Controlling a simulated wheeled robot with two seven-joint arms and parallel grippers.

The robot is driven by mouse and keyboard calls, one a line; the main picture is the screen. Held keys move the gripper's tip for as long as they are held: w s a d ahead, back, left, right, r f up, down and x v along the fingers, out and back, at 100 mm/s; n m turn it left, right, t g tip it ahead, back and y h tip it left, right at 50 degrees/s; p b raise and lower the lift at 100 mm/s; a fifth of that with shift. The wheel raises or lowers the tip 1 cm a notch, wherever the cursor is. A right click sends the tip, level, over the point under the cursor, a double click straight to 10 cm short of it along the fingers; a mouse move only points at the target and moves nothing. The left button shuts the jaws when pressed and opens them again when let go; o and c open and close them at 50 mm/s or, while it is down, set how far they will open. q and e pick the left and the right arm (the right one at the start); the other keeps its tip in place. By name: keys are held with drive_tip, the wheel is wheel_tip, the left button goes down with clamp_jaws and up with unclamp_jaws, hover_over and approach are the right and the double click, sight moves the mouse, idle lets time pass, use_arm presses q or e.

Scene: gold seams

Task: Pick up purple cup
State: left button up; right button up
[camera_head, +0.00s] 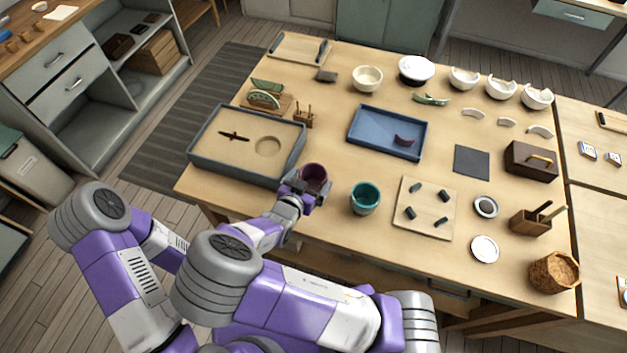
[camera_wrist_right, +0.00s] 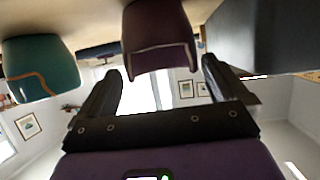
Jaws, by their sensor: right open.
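The purple cup (camera_head: 314,176) stands upright near the table's front edge, with my right gripper (camera_head: 306,190) at its near side, partly hiding its lower part. In the right wrist view, which is upside down, the purple cup (camera_wrist_right: 158,40) shows at the tips of my open right gripper (camera_wrist_right: 160,74). It lines up with the space between the two fingers, with a small gap on each side. I cannot tell how deep the cup sits between them. My left gripper is not in view.
A teal cup (camera_head: 365,198) stands just right of the purple cup. A grey-walled sand tray (camera_head: 245,165) lies close on the left. A blue tray (camera_head: 375,146) with a dark purple shard lies behind. A board (camera_head: 428,222) with small dark pieces lies further right.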

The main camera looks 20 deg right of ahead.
sight(317, 169)
drive_tip(key=b+x, duration=0.1)
drive_tip(key=x, duration=0.3)
drive_tip(key=shift+w+d+f, duration=0.25)
drive_tip(key=shift+w+d, duration=0.05)
drive_tip(key=shift+w, duration=0.25)
drive_tip(key=c, duration=0.6)
drive_tip(key=shift+r, duration=0.1)
drive_tip(key=shift+c, duration=0.3)
drive_tip(key=shift+r, duration=0.1)
